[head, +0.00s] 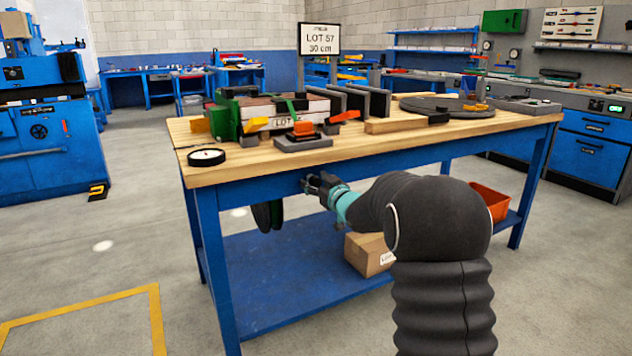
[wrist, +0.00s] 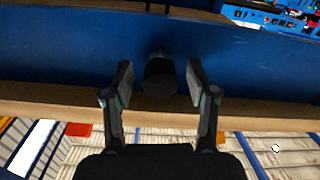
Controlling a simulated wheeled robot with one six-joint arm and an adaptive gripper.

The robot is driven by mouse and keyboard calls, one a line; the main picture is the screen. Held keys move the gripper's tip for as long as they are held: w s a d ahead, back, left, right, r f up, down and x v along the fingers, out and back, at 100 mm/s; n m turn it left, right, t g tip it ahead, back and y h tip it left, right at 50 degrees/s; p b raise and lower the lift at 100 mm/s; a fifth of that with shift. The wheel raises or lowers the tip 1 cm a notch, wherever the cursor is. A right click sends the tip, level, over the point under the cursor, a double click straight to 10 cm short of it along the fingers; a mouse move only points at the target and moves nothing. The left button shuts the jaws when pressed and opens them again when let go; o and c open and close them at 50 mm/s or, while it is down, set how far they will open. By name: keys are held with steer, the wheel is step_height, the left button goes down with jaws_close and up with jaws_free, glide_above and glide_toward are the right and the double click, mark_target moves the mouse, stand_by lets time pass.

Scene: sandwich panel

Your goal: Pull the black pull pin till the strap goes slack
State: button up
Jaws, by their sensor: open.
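A black knob-like piece (wrist: 160,76), which looks like the pull pin, stands out from a blue surface in the wrist view. My gripper (wrist: 160,84) is open, with one finger on each side of it and a visible gap at both sides. In the head view my gripper (head: 318,184) is at the blue front rail of the workbench, just below the wooden top, and the pin is hidden there. A green strap (head: 290,105) lies over a stack of boards on the bench. I cannot tell how taut it is.
The wooden bench top (head: 215,174) carries a round dial (head: 207,157), an orange-and-grey tool (head: 303,130) and a dark disc (head: 445,106). A cardboard box (head: 367,254) and an orange bin (head: 489,200) stand on the lower shelf.

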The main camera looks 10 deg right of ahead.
steer(key=shift+w, duration=0.1)
jaws_close()
steer(key=shift+b+v, duration=0.45)
steer(key=shift+v, duration=0.75)
steer(key=shift+a, duration=0.1)
jaws_free()
